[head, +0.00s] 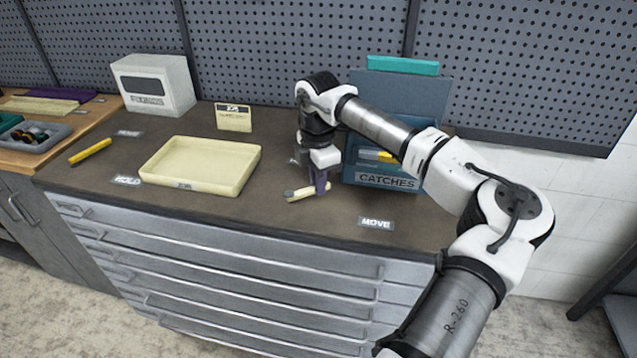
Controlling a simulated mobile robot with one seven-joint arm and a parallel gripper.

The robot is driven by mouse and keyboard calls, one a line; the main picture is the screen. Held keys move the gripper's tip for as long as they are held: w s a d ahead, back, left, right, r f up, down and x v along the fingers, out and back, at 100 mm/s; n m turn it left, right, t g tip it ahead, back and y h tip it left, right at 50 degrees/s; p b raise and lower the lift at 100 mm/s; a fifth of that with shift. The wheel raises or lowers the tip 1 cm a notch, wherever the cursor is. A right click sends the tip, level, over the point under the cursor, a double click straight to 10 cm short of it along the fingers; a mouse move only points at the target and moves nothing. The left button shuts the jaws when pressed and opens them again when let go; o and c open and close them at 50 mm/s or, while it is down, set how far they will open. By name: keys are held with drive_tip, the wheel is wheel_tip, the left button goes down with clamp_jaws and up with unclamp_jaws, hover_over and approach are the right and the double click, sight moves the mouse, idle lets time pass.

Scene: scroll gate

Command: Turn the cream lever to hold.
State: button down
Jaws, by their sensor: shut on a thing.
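The cream lever (300,193) lies low over the brown bench top, with a grey round end at its left and its bar pointing right and slightly away. My gripper (320,188) points down from above and is shut on the right end of the cream lever. Its fingers hide part of that end. A label reading MOVE (376,223) lies to the right and nearer the front edge.
The empty cream tray (152,173) stands left of the lever. A blue CATCHES bin (385,180) with yellow contents stands close right of my gripper. A yellow bar (90,151) lies far left. A white box (153,85) and small sign (233,117) stand behind.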

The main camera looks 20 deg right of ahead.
drive_tip(key=c, duration=1.4)
unclamp_jaws()
drive_tip(key=shift+r, duration=0.1)
wheel_tip(320, 180, up, 14)
drive_tip(key=b, duration=0.2)
drive_tip(key=shift+b, duration=0.3)
